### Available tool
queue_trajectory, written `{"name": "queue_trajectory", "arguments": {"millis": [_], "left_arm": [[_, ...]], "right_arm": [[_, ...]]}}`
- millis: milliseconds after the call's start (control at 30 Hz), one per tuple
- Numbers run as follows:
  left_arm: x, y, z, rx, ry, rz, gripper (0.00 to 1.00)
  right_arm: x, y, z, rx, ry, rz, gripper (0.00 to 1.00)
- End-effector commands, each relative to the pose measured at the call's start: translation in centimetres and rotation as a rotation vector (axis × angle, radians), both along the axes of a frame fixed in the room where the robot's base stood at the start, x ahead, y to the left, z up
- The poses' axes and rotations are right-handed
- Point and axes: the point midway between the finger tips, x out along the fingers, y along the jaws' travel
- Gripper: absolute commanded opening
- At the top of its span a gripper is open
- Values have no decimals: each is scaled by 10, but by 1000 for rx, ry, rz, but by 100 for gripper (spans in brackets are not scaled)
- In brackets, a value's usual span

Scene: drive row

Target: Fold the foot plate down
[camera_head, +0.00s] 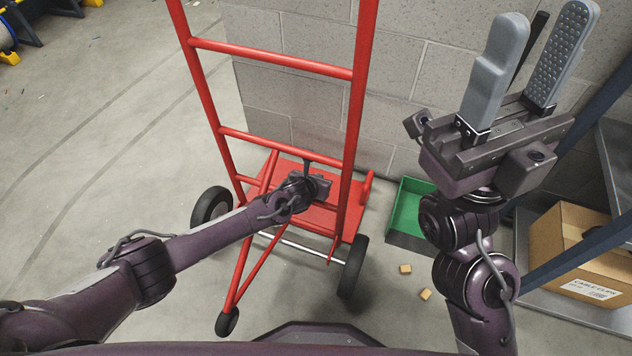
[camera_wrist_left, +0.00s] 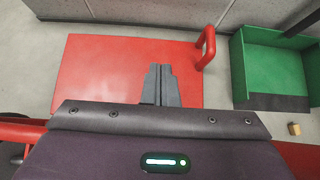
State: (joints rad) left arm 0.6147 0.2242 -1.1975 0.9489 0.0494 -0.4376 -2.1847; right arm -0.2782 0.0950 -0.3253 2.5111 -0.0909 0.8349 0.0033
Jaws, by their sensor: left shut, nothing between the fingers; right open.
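The red foot plate (camera_head: 325,218) is at the bottom of the red hand truck (camera_head: 275,60), on the wall side of its frame. It looks low and roughly flat, facing up, and also fills the middle of the left wrist view (camera_wrist_left: 100,70). A red loop handle (camera_head: 367,187) stands at its right edge, also in the left wrist view (camera_wrist_left: 208,48). My left gripper (camera_head: 318,184) reaches through the frame over the plate. Its fingers (camera_wrist_left: 160,86) are shut and empty; I cannot tell whether they touch the plate. My right gripper (camera_head: 528,65) is open and raised at the right, away from the truck.
A green bin (camera_head: 408,212) stands right of the plate by the block wall (camera_head: 410,80). Small tan blocks (camera_head: 405,269) lie on the floor. A cardboard box (camera_head: 565,245) sits on a shelf at the right.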

Motion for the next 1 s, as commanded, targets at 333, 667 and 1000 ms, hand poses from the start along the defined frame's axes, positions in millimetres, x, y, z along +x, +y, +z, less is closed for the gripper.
{"name": "queue_trajectory", "arguments": {"millis": [333,667,1000], "left_arm": [[-6,1,2,-1,3,-2,0],[-52,17,7,-18,-56,-4,0],[-103,33,38,-19,-57,-4,0]], "right_arm": [[0,1,6,-3,2,2,43],[0,1,10,-4,2,2,43],[0,1,10,-4,2,2,43]]}}
